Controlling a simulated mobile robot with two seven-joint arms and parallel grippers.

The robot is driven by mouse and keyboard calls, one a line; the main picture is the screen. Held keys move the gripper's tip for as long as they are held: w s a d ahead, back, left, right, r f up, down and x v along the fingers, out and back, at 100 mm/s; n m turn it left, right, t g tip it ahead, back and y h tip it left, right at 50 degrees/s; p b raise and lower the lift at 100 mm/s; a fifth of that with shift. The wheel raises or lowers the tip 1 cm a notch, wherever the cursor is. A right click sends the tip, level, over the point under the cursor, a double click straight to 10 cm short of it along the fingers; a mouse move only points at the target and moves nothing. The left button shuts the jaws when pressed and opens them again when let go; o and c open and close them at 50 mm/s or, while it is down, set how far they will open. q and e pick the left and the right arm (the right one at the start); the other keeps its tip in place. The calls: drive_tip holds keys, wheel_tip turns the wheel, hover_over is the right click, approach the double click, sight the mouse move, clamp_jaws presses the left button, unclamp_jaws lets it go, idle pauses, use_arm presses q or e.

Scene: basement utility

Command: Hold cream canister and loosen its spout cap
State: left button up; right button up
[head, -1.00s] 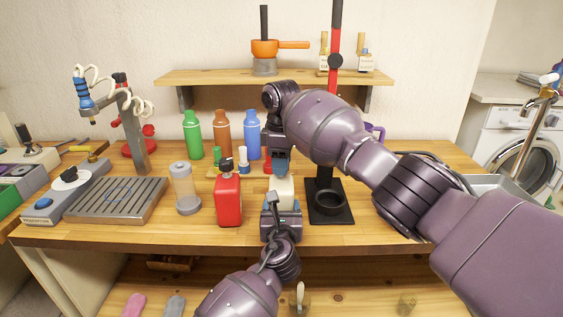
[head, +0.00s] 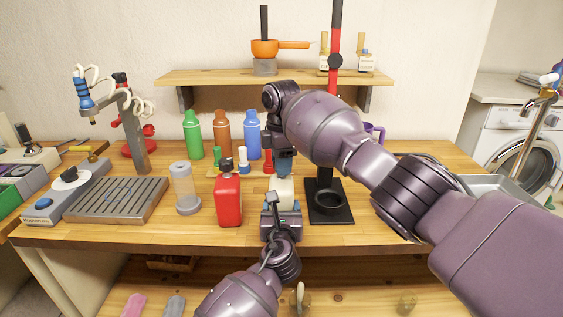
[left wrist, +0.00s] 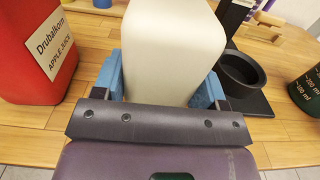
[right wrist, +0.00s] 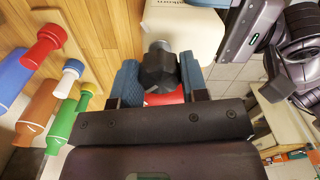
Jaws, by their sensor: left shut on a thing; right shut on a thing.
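The cream canister (head: 285,188) stands on the wooden table, mostly hidden behind my grippers in the head view. In the left wrist view its pale body (left wrist: 172,50) sits between the blue finger pads of my left gripper (left wrist: 165,85), which is shut on it from the front. In the right wrist view the canister (right wrist: 185,27) shows at the top. A black faceted spout cap (right wrist: 159,69) on a grey neck lies between the blue fingers of my right gripper (right wrist: 160,80), which is shut on the cap from above.
A red apple juice canister (head: 229,200) stands just left of the cream one. A black stand (head: 330,205) with a red post is close on the right. Green, brown and blue bottles (head: 223,135) stand behind.

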drive_tip(key=o, duration=0.9)
wheel_tip(320, 180, up, 12)
drive_tip(key=shift+r, duration=0.1)
idle(0.6)
